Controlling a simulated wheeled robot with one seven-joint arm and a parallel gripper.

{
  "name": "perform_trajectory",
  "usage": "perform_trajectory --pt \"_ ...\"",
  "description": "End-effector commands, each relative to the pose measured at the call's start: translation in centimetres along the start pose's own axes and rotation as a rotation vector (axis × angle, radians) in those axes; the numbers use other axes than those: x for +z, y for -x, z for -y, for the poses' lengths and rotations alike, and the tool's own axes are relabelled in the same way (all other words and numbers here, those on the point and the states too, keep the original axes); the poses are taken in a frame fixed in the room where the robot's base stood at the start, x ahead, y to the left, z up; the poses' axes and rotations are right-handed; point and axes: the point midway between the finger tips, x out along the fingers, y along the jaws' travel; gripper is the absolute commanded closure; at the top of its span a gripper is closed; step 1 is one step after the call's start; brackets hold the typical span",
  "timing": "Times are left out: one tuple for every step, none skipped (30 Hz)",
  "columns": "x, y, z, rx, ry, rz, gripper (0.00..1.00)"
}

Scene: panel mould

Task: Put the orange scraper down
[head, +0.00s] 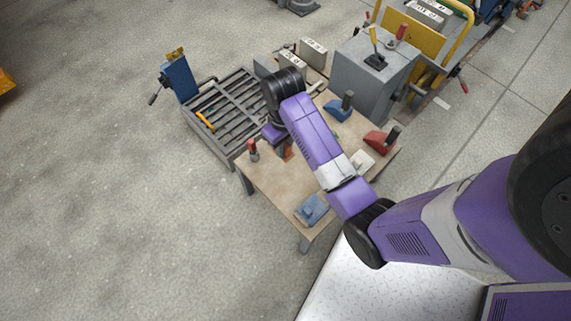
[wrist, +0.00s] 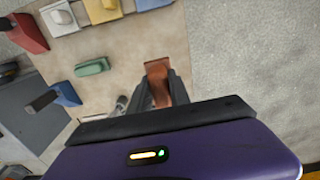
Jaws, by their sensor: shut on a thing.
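The orange scraper (wrist: 158,72) shows in the wrist view as a flat orange-brown piece between my fingers. My gripper (wrist: 160,95) is shut on it. In the head view a small part of the scraper (head: 288,152) shows below my purple wrist, over the left part of the wooden table (head: 275,180). My gripper itself is mostly hidden there behind my arm.
A red-handled tool (head: 252,150) stands near the table's left corner. Blue (head: 340,107), red (head: 380,141), white (head: 362,161) and another blue block (head: 312,210) sit on the table. A roller frame (head: 230,115) adjoins its far left side, and a grey machine (head: 368,78) stands behind.

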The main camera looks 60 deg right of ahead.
Motion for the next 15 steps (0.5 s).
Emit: perform_trajectory --pt "0.1 -0.1 -0.6 0.0 -0.009 -0.002 1.0" --pt "0.2 -0.1 -0.8 0.0 -0.012 -0.002 1.0" --pt "0.3 -0.2 -0.9 0.0 -0.013 -0.001 1.0" --pt "0.3 -0.5 -1.0 0.0 -0.014 0.0 1.0" --pt "0.4 -0.8 -1.0 0.0 -0.014 0.001 1.0" --pt "0.4 -1.4 -1.0 -0.001 -0.014 0.002 1.0" --pt "0.4 -2.0 -1.0 -0.001 -0.014 0.003 1.0" --pt "0.5 -2.7 -1.0 -0.001 -0.014 0.004 1.0" --pt "0.5 -3.7 -1.0 -0.001 -0.014 0.003 1.0" --pt "0.4 -4.5 -1.0 -0.001 -0.014 0.004 1.0" --pt "0.4 -5.2 -1.0 -0.001 -0.014 0.003 1.0" --pt "0.5 -6.2 -1.0 -0.001 -0.015 0.004 1.0" --pt "0.4 -6.9 -1.0 -0.001 -0.015 0.003 1.0" --pt "0.4 -7.7 -1.0 -0.001 -0.015 0.003 1.0" --pt "0.4 -8.7 -1.0 -0.001 -0.015 0.002 1.0"
